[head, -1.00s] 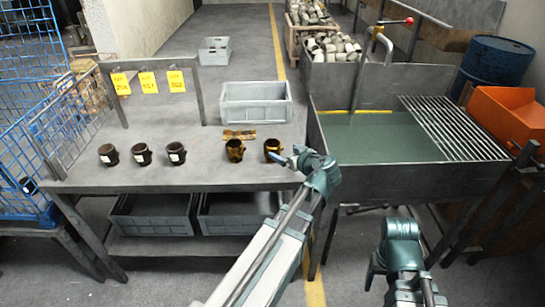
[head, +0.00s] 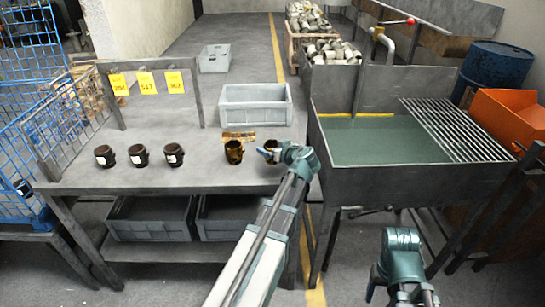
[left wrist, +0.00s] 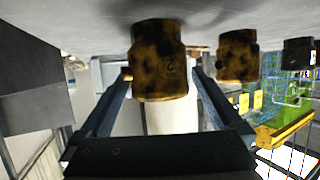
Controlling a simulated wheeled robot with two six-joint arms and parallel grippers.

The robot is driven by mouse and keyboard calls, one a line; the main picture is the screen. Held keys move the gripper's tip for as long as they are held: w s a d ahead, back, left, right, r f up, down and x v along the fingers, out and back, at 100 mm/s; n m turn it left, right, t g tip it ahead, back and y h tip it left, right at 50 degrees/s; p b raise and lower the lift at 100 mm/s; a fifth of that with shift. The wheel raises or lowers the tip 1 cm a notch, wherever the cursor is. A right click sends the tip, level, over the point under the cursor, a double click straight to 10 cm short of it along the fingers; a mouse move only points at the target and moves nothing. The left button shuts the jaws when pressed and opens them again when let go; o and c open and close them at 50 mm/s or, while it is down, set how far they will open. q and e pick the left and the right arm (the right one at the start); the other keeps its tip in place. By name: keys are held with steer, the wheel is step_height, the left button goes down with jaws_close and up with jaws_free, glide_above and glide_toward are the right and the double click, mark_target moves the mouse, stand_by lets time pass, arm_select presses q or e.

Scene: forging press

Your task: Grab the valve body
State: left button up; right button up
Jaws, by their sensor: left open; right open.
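Two mottled brown-gold valve bodies stand upright on the grey table, one (head: 234,151) in the open and one (head: 271,145) partly hidden behind my left gripper (head: 266,154). In the left wrist view the nearer valve body (left wrist: 158,60) is ahead between the two open fingers, which are not closed on it. The other brown one (left wrist: 238,55) is to its right. Three dark valve bodies with white labels (head: 104,155) (head: 138,155) (head: 173,154) stand in a row at the table's left. My right gripper (head: 372,284) is low at the bottom, away from the table, partly cut off.
A grey bin (head: 256,105) stands at the table's back right, with a small brown plate (head: 238,135) in front of it. Yellow number tags (head: 146,83) hang on a rail. A liquid-filled tank (head: 385,140) with a grate (head: 455,130) is to the right. A blue mesh cage (head: 30,140) is at left.

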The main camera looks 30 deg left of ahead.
mark_target(269, 145)
arm_select(q)
steer(key=b+x, duration=0.1)
steer(key=x, duration=0.2)
steer(key=shift+w+a+f, duration=0.1)
jaws_close()
stand_by(0.4)
